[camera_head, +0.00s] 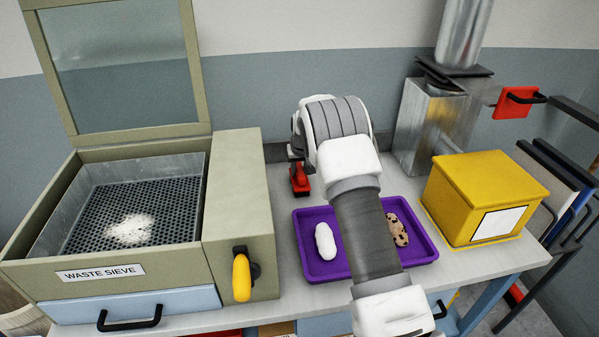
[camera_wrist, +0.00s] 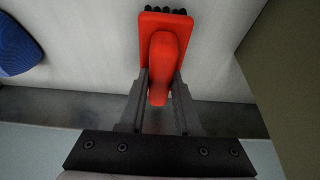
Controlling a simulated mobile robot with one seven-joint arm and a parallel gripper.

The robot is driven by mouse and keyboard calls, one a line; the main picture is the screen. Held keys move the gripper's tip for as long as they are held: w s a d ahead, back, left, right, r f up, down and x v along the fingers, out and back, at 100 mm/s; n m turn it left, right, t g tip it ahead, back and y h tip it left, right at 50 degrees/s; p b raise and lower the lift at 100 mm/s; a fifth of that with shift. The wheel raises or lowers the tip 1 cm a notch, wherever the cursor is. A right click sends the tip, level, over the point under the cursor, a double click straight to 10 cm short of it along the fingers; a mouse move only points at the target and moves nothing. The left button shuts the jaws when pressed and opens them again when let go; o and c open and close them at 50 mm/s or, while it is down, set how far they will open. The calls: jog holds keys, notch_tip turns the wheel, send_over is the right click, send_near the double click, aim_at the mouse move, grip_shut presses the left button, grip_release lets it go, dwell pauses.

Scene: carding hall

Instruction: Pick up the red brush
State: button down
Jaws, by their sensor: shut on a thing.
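The red brush (camera_wrist: 166,58) is in the middle of the wrist view, with dark bristles at its far end. My gripper (camera_wrist: 160,88) is shut on its handle, one finger on each side. In the head view the red brush (camera_head: 300,181) shows at the back of the bench, left of my arm, between the waste sieve and the purple tray. The gripper's fingers are mostly hidden there by my wrist. I cannot tell whether the brush touches the bench.
A purple tray (camera_head: 309,268) with a white roll (camera_head: 325,241) and a speckled piece (camera_head: 398,230) lies under my arm. The waste sieve (camera_head: 232,200) stands left, with its lid raised. A yellow box (camera_head: 484,190) and a metal duct (camera_head: 425,125) stand right.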

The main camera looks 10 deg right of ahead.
aim_at(299, 166)
notch_tip(299, 166, up, 4)
jog(key=shift+w+f, duration=0.1)
jog(key=shift+f, duration=0.15)
jog(key=s+d+r+b, duration=0.1)
jog(key=s+d+r, duration=0.5)
jog(key=d, duration=0.4)
jog(key=shift+r, duration=0.65)
jog(key=c, duration=1.3)
grip_release()
grip_shut()
